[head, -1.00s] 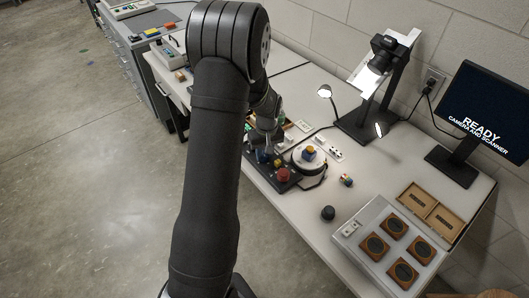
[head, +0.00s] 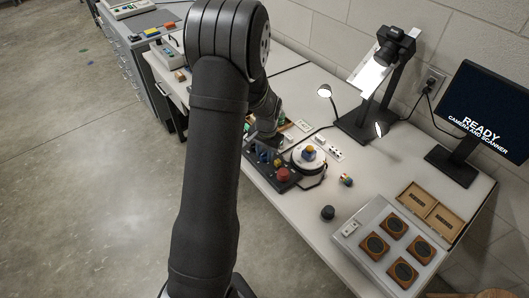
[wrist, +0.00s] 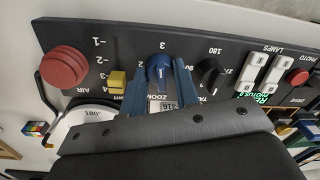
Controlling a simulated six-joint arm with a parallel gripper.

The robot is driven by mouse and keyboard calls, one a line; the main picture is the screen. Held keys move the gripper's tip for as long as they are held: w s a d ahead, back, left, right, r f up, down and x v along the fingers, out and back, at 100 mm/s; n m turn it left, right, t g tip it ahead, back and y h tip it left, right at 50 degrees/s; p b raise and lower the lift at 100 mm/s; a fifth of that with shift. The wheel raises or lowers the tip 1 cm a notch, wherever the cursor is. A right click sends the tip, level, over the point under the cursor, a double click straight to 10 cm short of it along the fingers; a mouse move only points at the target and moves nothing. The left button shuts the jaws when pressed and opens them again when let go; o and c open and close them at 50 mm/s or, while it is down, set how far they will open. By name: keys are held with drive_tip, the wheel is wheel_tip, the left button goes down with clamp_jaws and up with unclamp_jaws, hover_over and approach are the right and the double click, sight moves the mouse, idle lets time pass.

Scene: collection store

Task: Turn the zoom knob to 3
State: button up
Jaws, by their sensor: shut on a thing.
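The dark control panel (wrist: 215,58) fills the upper part of the wrist view. On it, the blue zoom knob (wrist: 159,67) sits above the label "ZOOM", with a 2 at its upper left and a 3 above it. A pale mark shows on the knob, but I cannot tell for certain which number it points to. My gripper (wrist: 160,72) is shut on the knob, with one blue finger on each side. In the head view the panel (head: 294,184) shows beside the turntable, and my arm partly hides it.
A red button (wrist: 64,67) and a yellow lever (wrist: 117,81) are left of the knob; a black dial (wrist: 209,73) is close on its right. A white turntable (head: 309,158) stands beside the panel. A camera (head: 396,44) is on a stand behind.

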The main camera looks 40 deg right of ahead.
drive_tip(key=shift+m, duration=0.9)
drive_tip(key=o, duration=1)
drive_tip(key=shift+r, duration=0.15)
drive_tip(key=r, duration=1.1)
drive_tip(key=s+r, duration=0.1)
drive_tip(key=r, duration=0.5)
drive_tip(key=shift+r, duration=0.1)
